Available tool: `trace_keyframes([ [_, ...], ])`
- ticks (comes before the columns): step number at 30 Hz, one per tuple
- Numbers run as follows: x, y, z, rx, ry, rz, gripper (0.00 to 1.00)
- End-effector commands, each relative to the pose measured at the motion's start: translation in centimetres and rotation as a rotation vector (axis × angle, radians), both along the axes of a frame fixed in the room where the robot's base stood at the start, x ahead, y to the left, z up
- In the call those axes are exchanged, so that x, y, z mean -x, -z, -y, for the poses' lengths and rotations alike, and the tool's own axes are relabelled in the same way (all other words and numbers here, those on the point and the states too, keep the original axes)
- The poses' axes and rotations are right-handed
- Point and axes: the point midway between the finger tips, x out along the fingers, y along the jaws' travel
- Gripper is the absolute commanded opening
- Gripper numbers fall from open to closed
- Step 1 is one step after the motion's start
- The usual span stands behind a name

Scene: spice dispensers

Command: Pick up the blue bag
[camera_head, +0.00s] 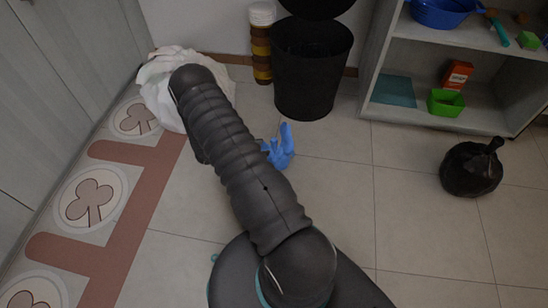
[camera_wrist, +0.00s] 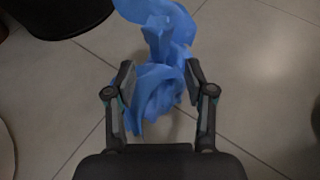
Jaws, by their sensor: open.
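The blue bag (camera_head: 280,147) lies crumpled on the tiled floor, partly hidden behind my arm in the head view. In the wrist view the blue bag (camera_wrist: 158,60) spreads from the top middle down to between my fingers. My gripper (camera_wrist: 160,82) is open, with one finger on each side of the lower part of the bag. I cannot tell whether the fingers touch it. In the head view my gripper is hidden behind my arm.
A black bin (camera_head: 308,75) stands behind the bag, beside a jar stack (camera_head: 261,45). A white bag (camera_head: 160,85) lies by the left wall. A shelf unit (camera_head: 455,43) stands at the right, with a black bag (camera_head: 470,170) before it. The floor between is clear.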

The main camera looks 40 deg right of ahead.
Motion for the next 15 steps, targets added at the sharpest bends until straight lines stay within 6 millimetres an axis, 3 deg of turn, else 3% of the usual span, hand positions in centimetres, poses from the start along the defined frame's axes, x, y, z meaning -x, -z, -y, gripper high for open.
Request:
trace_keyframes([
  [10, 0.4, 0.9, 1.9, -0.001, 0.0, 0.001, 0.54],
  [15, 1.0, 1.8, 3.9, -0.001, 0.002, 0.0, 0.54],
])
